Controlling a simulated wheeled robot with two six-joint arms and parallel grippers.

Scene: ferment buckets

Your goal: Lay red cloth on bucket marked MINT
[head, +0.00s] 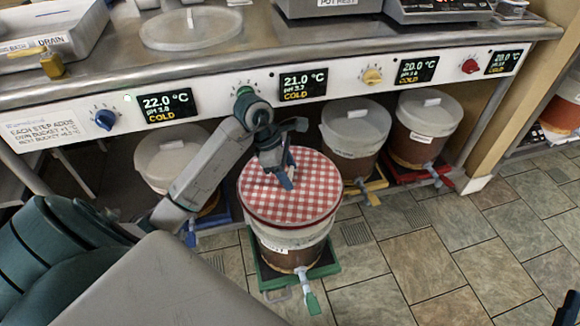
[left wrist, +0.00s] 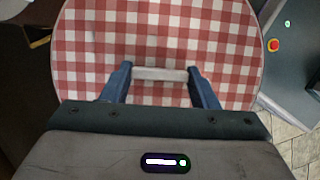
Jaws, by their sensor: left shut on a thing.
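The red-and-white checked cloth (head: 290,200) is a round, flat piece over the top of the front bucket (head: 285,257). It also fills much of the left wrist view (left wrist: 160,40). I cannot tell whether it rests fully on the bucket. The bucket's label is partly hidden, so I cannot read the whole name. My left gripper (head: 287,181) is over the cloth's middle; in the left wrist view its fingers (left wrist: 160,82) are shut on the ends of a pale bar (left wrist: 160,74) on the cloth.
The front bucket stands on a green tray (head: 327,269) pulled out onto the tiled floor. Lidded buckets stand under the counter on the left (head: 165,160) and right (head: 355,130), (head: 428,118). The counter's control panel (head: 225,102) is just behind.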

